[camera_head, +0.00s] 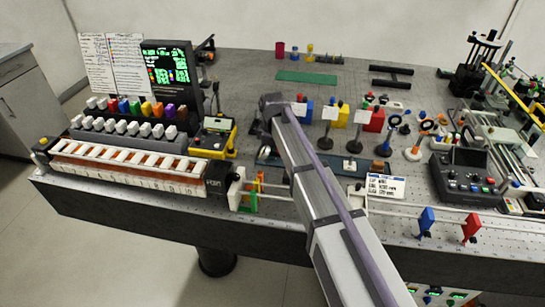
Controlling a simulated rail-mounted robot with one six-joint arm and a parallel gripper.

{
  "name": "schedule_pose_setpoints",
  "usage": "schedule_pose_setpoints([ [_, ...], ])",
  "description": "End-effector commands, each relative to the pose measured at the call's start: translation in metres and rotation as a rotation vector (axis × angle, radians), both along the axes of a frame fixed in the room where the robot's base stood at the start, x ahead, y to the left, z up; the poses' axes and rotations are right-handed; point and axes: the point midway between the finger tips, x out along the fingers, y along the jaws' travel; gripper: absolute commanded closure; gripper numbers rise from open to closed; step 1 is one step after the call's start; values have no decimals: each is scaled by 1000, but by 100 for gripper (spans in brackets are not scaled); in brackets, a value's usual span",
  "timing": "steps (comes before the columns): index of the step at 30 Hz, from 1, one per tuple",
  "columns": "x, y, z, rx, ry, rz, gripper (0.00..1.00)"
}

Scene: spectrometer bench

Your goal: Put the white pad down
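My arm crosses the middle of the head view, from the bottom edge up to a dark joint over the bench. My gripper and its fingertips do not show; the arm hides what lies behind it. I cannot pick out the white pad with certainty. Several small white pieces are in view. Another small white piece (350,163) sits on a dark blue rail right of the arm. Whether anything is held is hidden.
The perforated bench (240,75) is crowded. A long white-and-brown rack (130,172) and a dark display (168,70) stand left. A green mat (306,77) lies at the back.

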Motion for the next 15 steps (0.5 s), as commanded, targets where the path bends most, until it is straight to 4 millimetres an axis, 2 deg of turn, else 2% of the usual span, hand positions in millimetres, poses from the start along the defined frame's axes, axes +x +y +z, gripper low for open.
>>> schedule_pose_setpoints([
  [8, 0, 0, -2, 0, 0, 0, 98],
  [9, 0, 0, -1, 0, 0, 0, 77],
  [15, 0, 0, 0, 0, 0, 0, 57],
])
